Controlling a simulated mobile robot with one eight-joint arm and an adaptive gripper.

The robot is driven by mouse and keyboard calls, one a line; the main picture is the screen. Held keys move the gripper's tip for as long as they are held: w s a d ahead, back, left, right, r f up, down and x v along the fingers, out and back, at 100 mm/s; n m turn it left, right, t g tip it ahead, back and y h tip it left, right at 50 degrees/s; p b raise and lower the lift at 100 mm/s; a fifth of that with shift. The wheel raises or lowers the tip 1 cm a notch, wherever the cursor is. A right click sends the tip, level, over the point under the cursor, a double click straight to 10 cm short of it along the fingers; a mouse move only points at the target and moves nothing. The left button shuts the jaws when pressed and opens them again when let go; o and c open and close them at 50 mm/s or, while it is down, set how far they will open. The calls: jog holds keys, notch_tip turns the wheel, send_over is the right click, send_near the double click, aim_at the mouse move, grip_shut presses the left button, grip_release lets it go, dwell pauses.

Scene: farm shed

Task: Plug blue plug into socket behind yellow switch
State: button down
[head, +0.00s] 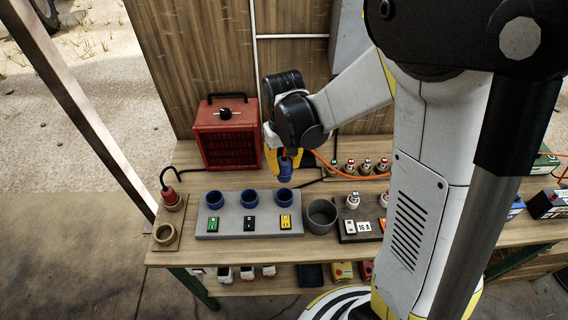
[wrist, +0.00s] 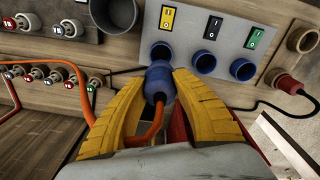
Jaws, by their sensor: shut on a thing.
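My gripper (head: 284,160) has yellow fingers and is shut on the blue plug (head: 285,171). An orange cable runs from the plug. In the wrist view the blue plug (wrist: 158,82) sits between the fingertips (wrist: 160,78). The grey panel (head: 233,230) carries three blue sockets in a row, with a green, a black and a yellow switch in front. The socket behind the yellow switch (head: 285,222) is the right one (head: 284,196). The plug is above and just behind this socket, apart from it in the head view. In the wrist view the plug partly hides the socket (wrist: 160,50).
A red heater (head: 227,135) stands at the back left. A red plug (head: 170,197) sits in a wooden holder at left. A grey cup (head: 320,215) stands right of the panel, beside another switch panel (head: 357,227). Several small plugs (head: 366,167) line the back.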

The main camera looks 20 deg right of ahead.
aim_at(285, 181)
jog(key=shift+s+f+b, duration=0.25)
jog(key=shift+f+b, duration=0.35)
jog(key=shift+f, duration=0.15)
jog(key=shift+w+f+b, duration=0.1)
jog(key=shift+f+b, duration=2.05)
jog(key=shift+f, duration=0.65)
jog(key=shift+f+b, duration=0.45)
jog(key=shift+b, duration=0.15)
jog(key=shift+f+b, duration=0.3)
jog(key=shift+f, duration=0.05)
jog(key=shift+f+b, duration=1.2)
jog(key=shift+b, duration=0.1)
jog(key=c, duration=1)
grip_release()
jog(key=shift+c, duration=0.2)
